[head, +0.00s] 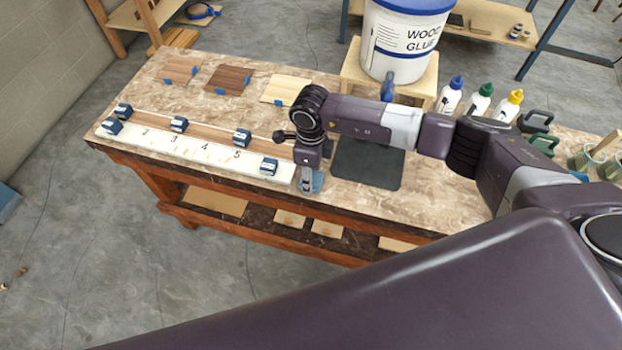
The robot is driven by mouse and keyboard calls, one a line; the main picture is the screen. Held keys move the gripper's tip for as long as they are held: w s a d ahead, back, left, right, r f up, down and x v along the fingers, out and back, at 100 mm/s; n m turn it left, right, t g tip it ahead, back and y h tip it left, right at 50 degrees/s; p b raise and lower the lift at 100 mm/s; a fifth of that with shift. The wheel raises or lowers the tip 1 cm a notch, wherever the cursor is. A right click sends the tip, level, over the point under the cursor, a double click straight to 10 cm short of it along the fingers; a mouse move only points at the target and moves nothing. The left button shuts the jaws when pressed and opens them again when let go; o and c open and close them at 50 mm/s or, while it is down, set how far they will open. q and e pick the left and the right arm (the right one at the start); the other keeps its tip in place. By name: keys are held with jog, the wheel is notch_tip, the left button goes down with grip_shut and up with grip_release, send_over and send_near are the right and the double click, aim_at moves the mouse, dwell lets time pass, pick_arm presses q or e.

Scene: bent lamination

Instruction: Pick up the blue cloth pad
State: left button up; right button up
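The blue cloth pad (318,181) shows as a small light-blue patch at the front edge of the workbench, just left of a dark mat. My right gripper (307,184) points down over it, and its fingers hide part of the pad. The fingertips overlap the pad in this view. I cannot tell whether they touch it or are closed on it. My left gripper is not in view.
A white numbered board (190,151) with several blue clamps lies left of my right gripper. The dark mat (368,163) lies to its right. Wood samples, a glue bucket (402,40) and several glue bottles (479,101) stand further back.

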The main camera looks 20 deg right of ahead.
notch_tip(320, 180, up, 20)
jog(key=b, duration=0.5)
jog(key=shift+o, duration=1.2)
jog(key=c, duration=0.3)
jog(key=shift+a, duration=0.1)
